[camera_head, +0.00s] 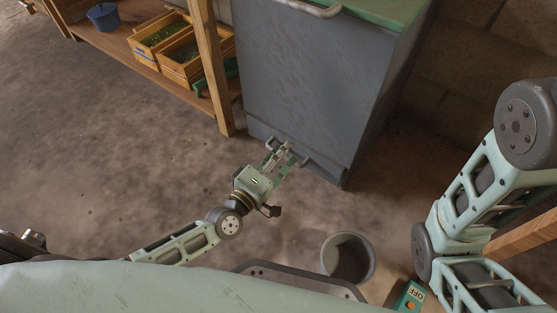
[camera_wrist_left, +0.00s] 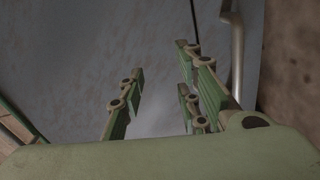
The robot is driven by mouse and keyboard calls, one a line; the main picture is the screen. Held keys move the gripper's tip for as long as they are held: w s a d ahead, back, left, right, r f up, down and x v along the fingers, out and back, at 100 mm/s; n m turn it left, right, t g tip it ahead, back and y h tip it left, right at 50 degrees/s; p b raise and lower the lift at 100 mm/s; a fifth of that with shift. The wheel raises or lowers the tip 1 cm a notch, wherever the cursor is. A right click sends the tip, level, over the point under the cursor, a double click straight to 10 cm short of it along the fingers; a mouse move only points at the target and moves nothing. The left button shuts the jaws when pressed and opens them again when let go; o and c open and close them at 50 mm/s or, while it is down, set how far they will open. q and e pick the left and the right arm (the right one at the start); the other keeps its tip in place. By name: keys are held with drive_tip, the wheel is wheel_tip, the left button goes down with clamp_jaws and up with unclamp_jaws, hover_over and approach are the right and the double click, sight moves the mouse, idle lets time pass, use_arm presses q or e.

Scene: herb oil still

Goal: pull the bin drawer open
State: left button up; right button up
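The bin is a tall grey cabinet (camera_head: 312,85) with a green top at the upper middle of the head view. Its grey front fills much of the left wrist view (camera_wrist_left: 70,50). Low on this front is a bar handle (camera_head: 303,162), partly hidden behind my left gripper (camera_head: 279,154). In the left wrist view a pale bar handle (camera_wrist_left: 237,55) stands upright, right of the fingers. My left gripper is open there (camera_wrist_left: 163,88), with only grey panel showing between its fingers. Contact with the handle cannot be told. The drawer looks closed.
A wooden shelf (camera_head: 112,42) with green-filled wooden crates (camera_head: 160,33) and a blue pot (camera_head: 103,17) stands left of the cabinet. The floor in front of the shelf is clear.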

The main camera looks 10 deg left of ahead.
use_arm(q)
wheel_tip(320, 180, up, 16)
drive_tip(key=s+d+m+t+p, duration=0.1)
drive_tip(key=m+t+p, duration=0.1)
drive_tip(key=t+p, duration=0.1)
drive_tip(key=shift+s+d+f+t, duration=0.2)
drive_tip(key=shift+d+f+t, duration=0.05)
drive_tip(key=shift+d+t, duration=0.1)
